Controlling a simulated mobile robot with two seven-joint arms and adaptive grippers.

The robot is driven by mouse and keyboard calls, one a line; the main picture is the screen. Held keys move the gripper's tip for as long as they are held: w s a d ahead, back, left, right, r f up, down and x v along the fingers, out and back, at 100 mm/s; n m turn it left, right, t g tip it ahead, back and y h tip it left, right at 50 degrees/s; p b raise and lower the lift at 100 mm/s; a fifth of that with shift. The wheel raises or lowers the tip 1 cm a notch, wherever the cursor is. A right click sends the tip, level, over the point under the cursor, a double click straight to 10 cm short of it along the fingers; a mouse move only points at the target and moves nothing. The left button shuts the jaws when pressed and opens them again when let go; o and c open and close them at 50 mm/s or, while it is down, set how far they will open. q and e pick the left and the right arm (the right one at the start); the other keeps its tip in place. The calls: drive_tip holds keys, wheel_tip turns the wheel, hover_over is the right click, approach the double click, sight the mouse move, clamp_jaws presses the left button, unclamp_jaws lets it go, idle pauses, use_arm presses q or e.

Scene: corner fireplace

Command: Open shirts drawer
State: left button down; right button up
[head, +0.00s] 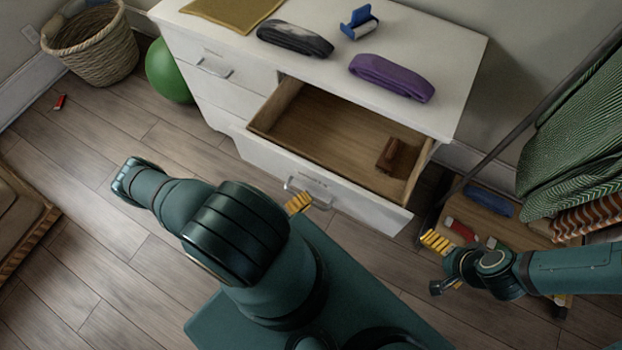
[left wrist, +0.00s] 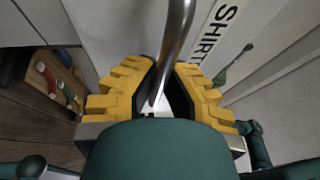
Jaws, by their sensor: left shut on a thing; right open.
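The white dresser (head: 455,50) has one drawer (head: 335,130) pulled well out. Its wooden inside shows, with a small brown object (head: 391,155) in it. The metal handle (head: 311,193) is on the drawer's white front. In the left wrist view the handle (left wrist: 176,40) runs between the yellow finger pads, beside a label (left wrist: 218,30) reading "SHIRT", cut off at the edge. My left gripper (head: 298,203) is shut on this handle; my own arm hides most of it in the head view. My right gripper (head: 446,264) is open and empty, right of the drawer, above the floor.
A purple rolled item (head: 391,77), a dark rolled item (head: 294,39), a blue-and-white object (head: 359,23) and a yellow cloth (head: 232,10) lie on the dresser. A green ball (head: 168,72) and wicker basket (head: 92,45) stand left. Green patterned cloth (head: 580,130) hangs at right.

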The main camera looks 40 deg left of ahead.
use_arm(q)
drive_tip(key=shift+s+d, duration=0.1)
drive_tip(key=c, duration=1)
unclamp_jaws()
drive_tip(key=v, duration=1.2)
